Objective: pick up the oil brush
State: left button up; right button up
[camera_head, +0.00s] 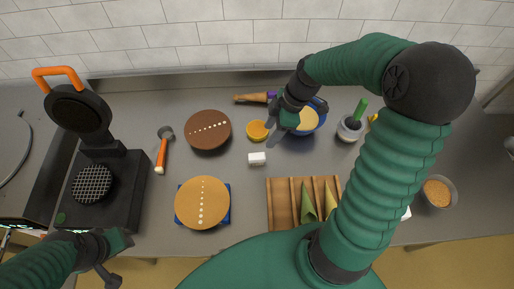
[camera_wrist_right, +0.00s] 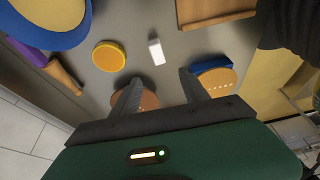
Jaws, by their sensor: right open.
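A tool with an orange handle and a grey head (camera_head: 162,148), which looks like the oil brush, lies on the grey counter (camera_head: 240,176) between the black waffle iron and the brown disc. I cannot make it out in the right wrist view. My right gripper (camera_head: 273,118) is open and empty, above the counter beside the blue bowl, well to the right of the brush. Its two fingers stand apart in the right wrist view (camera_wrist_right: 162,78). My left gripper (camera_head: 116,262) is at the lower left, in front of the waffle iron; its jaws are unclear.
The waffle iron (camera_head: 105,190) stands open at left. Around the middle are a brown disc (camera_head: 208,131), a tan disc (camera_head: 202,203), an orange cup (camera_head: 257,131), a white block (camera_head: 257,159), a blue bowl (camera_head: 322,107) and a wooden tray (camera_head: 283,204). A grey pot (camera_head: 348,130) holds a green-handled tool.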

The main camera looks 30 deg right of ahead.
jog(key=d, duration=0.2)
send_near(258, 155)
jog(key=shift+n, duration=0.3)
jog(key=x, duration=0.5)
jog(key=shift+w+a, duration=0.3)
jog(key=shift+w+f, duration=0.1)
jog(key=shift+f, duration=0.2)
jog(key=x, duration=0.1)
jog(key=p+x, duration=0.1)
jog(key=x, duration=0.2)
jog(key=shift+s+d+p, duration=0.3)
jog(key=shift+s+p, duration=0.05)
jog(key=shift+s, duration=0.05)
jog(key=shift+a+f, duration=0.1)
jog(key=shift+f, duration=0.3)
jog(key=shift+w+a, duration=0.2)
jog(key=shift+a, duration=0.25)
jog(key=c, duration=0.4)
jog(key=shift+s, duration=0.1)
jog(key=c, duration=0.5)
jog(key=shift+d, duration=0.15)
jog(key=shift+c, duration=1.1)
pick_arm(q)
jog(key=shift+v, duration=1.1)
pick_arm(e)
jog(key=shift+d, duration=0.1)
grip_shut()
